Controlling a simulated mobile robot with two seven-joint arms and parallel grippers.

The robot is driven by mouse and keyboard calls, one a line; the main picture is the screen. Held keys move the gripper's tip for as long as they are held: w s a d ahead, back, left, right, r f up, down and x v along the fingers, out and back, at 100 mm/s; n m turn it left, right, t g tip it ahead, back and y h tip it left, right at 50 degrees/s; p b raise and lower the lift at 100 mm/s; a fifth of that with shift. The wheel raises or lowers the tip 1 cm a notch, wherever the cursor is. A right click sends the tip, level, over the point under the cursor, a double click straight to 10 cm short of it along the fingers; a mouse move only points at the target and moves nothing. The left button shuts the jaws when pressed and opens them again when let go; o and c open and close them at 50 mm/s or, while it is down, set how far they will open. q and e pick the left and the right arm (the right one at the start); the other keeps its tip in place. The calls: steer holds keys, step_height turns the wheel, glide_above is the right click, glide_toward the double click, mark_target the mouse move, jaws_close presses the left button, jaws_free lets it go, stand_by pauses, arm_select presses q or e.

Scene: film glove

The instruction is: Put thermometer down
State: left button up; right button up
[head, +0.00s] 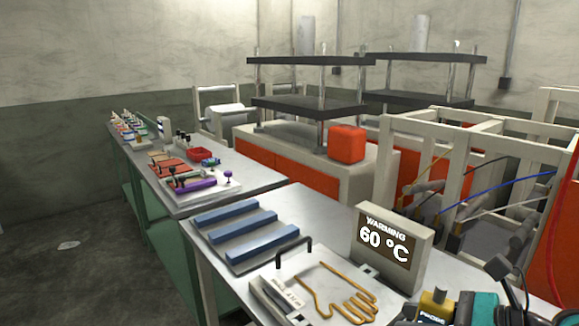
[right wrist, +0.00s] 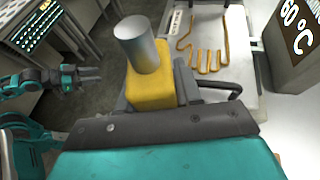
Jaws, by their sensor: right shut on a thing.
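The thermometer (right wrist: 150,88) is a yellow block with a grey cylinder on its end. My right gripper (right wrist: 172,98) is shut on its yellow body in the right wrist view. In the head view the thermometer (head: 434,300), with a dark label reading "PROBE", shows at the bottom right, partly cut off beside my right gripper (head: 462,306). It is close to the front of the warming sign (head: 392,247), which reads 60 °C. My left gripper (right wrist: 85,80) shows small at the left of the right wrist view; its jaws are unclear. It is outside the head view.
A pale plate (head: 325,272) with a glove-shaped orange wire and a black handle lies left of the sign. Blue bars (head: 250,240) lie behind it on the metal table (head: 215,265). A second table (head: 240,175) holds small tools and a red tray.

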steer(key=shift+d, duration=0.15)
steer(key=shift+w+f, duration=0.1)
steer(key=w+d+m+t+h+b, duration=0.1)
steer(key=w+d+b, duration=0.7)
steer(key=w+d, duration=0.25)
steer(key=w+d+r+m+t+h+b, duration=0.15)
steer(key=d+r+b, duration=0.55)
steer(key=d, duration=0.7)
steer(key=shift+m, duration=0.45)
steer(key=f+b, duration=0.2)
steer(key=f, duration=0.6)
steer(key=f+b, duration=0.3)
steer(key=f, duration=0.6)
steer(key=shift+s+d+f+b, duration=0.1)
steer(key=shift+s+f+b, duration=0.1)
steer(key=shift+f+b, duration=0.15)
steer(key=shift+f, duration=0.25)
arm_select(q)
steer(key=w+d+f+h, duration=0.1)
steer(key=d+f, duration=0.2)
steer(key=f, duration=1.3)
steer(key=shift+w+f, duration=0.15)
steer(key=shift+w, duration=0.1)
